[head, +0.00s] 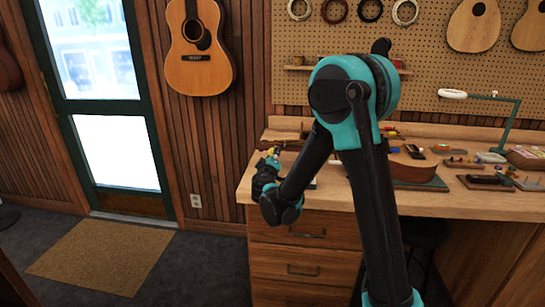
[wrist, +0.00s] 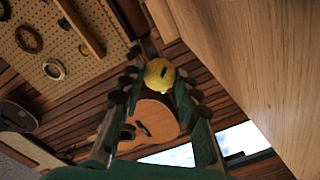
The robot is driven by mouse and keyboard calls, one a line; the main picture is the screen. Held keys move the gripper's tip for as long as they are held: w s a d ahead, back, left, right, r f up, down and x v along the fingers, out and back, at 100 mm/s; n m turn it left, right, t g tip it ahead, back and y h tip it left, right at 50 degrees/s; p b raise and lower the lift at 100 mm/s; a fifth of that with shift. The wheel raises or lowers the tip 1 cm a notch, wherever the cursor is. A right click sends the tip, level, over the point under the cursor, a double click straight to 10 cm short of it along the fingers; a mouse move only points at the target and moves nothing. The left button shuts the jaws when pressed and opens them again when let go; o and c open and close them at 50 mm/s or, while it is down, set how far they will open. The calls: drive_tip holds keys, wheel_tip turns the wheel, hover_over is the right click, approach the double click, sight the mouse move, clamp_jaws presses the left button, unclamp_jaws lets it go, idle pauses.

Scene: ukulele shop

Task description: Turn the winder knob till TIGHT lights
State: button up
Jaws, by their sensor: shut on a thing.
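The winder knob (wrist: 159,72) is round and yellow with a dark slot, and it sits between the fingertips of my gripper (wrist: 158,82) in the wrist view. The fingers are shut on it from both sides. In the head view my gripper (head: 268,163) is at the left end of the workbench, and a small bit of yellow shows at its tip. My own arm and gripper hide most of the winder there. No TIGHT light can be made out in either view.
The wooden workbench (head: 345,194) has drawers below. A guitar body (head: 405,168), small parts and a green lamp (head: 510,125) lie to the right. A pegboard (head: 425,65) and a hanging guitar (head: 198,60) are behind. The floor at left, with a mat (head: 100,255), is open.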

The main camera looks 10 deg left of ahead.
drive_tip(key=o, duration=0.9)
drive_tip(key=shift+c, duration=0.2)
drive_tip(key=s, duration=1.2)
drive_tip(key=shift+r, duration=0.2)
